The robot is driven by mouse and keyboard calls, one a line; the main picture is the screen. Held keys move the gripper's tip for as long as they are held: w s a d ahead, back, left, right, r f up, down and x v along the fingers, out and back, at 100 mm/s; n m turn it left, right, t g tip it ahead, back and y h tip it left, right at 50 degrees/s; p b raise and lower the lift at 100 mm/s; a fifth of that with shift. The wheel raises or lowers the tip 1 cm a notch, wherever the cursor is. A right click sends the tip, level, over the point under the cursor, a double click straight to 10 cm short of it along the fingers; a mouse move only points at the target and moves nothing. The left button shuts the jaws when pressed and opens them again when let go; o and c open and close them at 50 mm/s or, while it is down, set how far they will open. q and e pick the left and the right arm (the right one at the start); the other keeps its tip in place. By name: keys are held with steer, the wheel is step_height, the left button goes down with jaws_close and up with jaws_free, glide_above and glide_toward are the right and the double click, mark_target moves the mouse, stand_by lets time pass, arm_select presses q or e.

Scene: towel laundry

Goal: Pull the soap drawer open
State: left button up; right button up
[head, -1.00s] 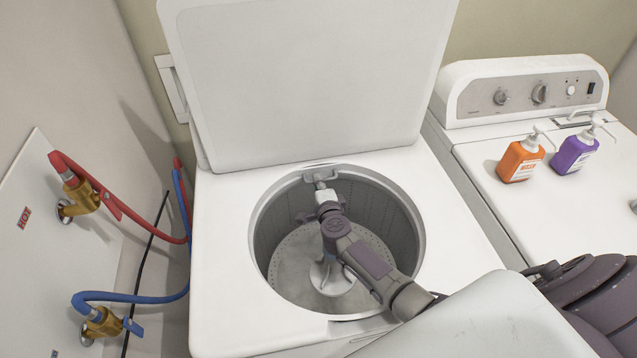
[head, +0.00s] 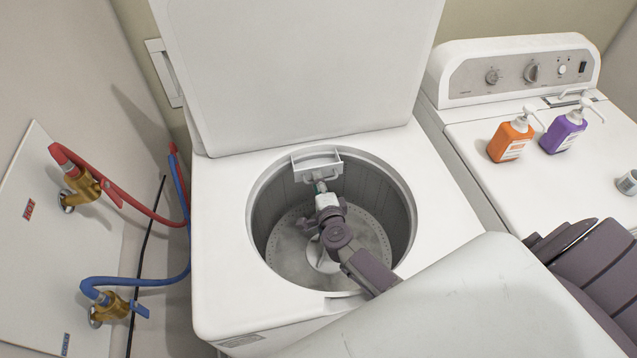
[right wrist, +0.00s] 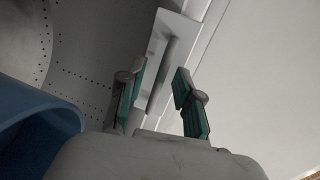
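The soap drawer (head: 317,166) is a white tray at the back rim of the washer's tub opening. It stands out from the rim over the tub, with its hollow top showing. My right gripper (head: 321,186) is inside the tub opening, just below and in front of the drawer's front face. In the right wrist view the gripper (right wrist: 158,82) has its two green-padded fingers apart, and the pale drawer (right wrist: 172,62) lies beyond and between the tips. I cannot tell whether a finger touches it. My left gripper is in neither view.
The washer (head: 225,240) has its lid (head: 300,70) raised behind the opening. Red (head: 120,190) and blue (head: 140,283) hoses run at the left. Orange (head: 511,138) and purple (head: 563,131) pump bottles stand on the dryer (head: 490,185) at the right.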

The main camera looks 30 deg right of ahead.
steer(key=shift+s, duration=0.1)
steer(key=v, duration=1.1)
steer(key=shift+s+a+r, duration=0.15)
steer(key=shift+s, duration=0.2)
